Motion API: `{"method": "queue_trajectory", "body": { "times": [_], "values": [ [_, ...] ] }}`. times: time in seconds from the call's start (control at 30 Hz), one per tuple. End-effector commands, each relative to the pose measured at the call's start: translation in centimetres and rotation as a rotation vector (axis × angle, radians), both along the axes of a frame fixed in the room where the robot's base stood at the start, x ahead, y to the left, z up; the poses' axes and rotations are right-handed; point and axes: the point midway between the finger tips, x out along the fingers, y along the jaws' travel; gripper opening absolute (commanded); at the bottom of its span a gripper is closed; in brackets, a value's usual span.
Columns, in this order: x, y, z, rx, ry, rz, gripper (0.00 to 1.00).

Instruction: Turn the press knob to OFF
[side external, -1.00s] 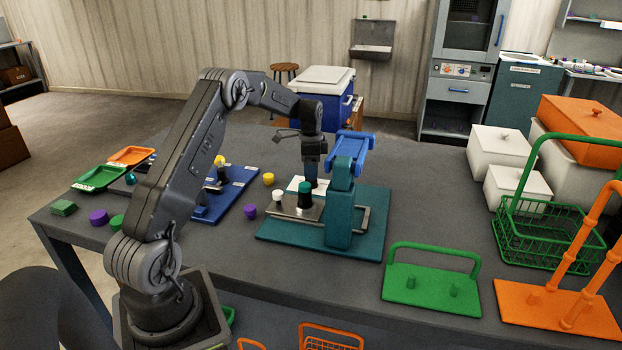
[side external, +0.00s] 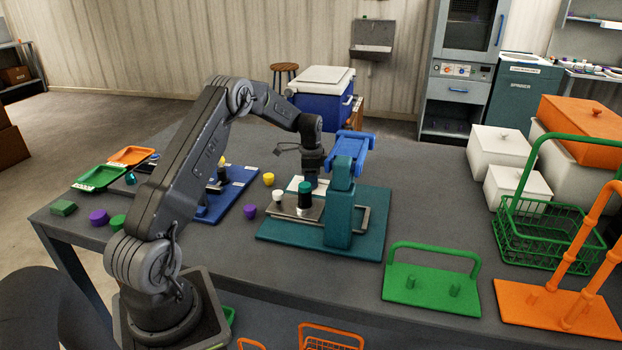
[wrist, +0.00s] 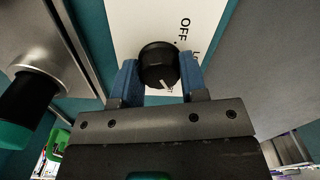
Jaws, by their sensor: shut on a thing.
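The press is a teal stand (side external: 338,215) with a blue top on a teal base plate. In the wrist view its black round knob (wrist: 158,62) sits on a white label plate (wrist: 200,14) marked OFF, with other lettering partly cut off. The knob's pale pointer line points down in the picture, slightly right, away from the OFF lettering. My gripper (wrist: 160,78) is shut on the knob, one blue finger on each side. In the side view my gripper (side external: 309,180) is down behind the green-topped black post, and the knob is hidden there.
The green-topped black post (side external: 305,197) stands close in front of my gripper; it also shows at left in the wrist view (wrist: 30,98). A white knob (side external: 278,195) is beside it. A blue fixture (side external: 240,178) stands to the left.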

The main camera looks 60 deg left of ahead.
Motion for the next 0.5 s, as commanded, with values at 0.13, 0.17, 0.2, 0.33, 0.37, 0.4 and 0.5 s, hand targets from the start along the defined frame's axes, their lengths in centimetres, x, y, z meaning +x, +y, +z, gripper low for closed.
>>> {"method": "queue_trajectory", "body": {
  "times": [0.13,0.17,0.2,0.33,0.37,0.4,0.5],
  "values": [
    [0.01,-0.01,0.03,0.0,0.0,0.0,0.18],
    [0.01,-0.01,0.03,0.0,0.0,0.0,0.16],
    [0.01,-0.01,0.03,0.0,0.0,0.0,0.16],
    [0.01,-0.01,0.04,0.0,0.0,0.008,0.16],
    [0.01,-0.01,0.04,0.0,0.0,0.012,0.16],
    [0.01,-0.01,0.04,0.0,0.0,0.021,0.16],
    [0.01,-0.01,0.04,0.0,0.0,0.054,0.16]
  ]
}}
